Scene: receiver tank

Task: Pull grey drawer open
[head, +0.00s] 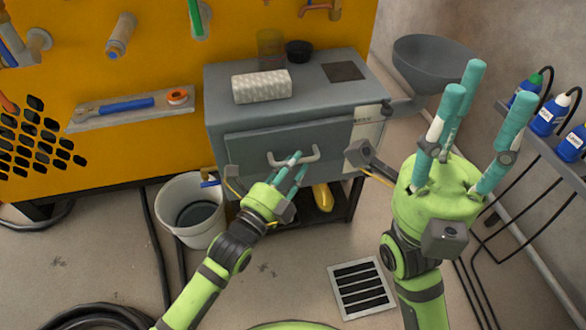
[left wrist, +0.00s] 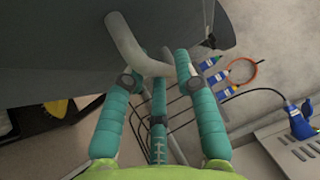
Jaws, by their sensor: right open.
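The grey drawer (head: 245,150) is in the front of a grey cabinet in the head view. Its front looks about level with the cabinet. A pale bar handle (head: 312,155) sticks out from it, and the handle's bend (left wrist: 125,40) shows in the left wrist view. My left gripper (head: 292,165) is at the handle, its teal fingers around the bar; I cannot tell whether they press on it. In the left wrist view its fingertips (left wrist: 155,75) are close to the handle. My right gripper (head: 465,110) is open and empty, fingers pointing up, right of the cabinet.
On the cabinet top (head: 225,80) are a patterned white block (head: 262,86) and a dark bowl (head: 299,51). A white bucket (head: 190,208) stands left of the cabinet. A grey funnel (head: 432,62) is behind my right gripper. Blue bottles (head: 545,118) stand on the right shelf.

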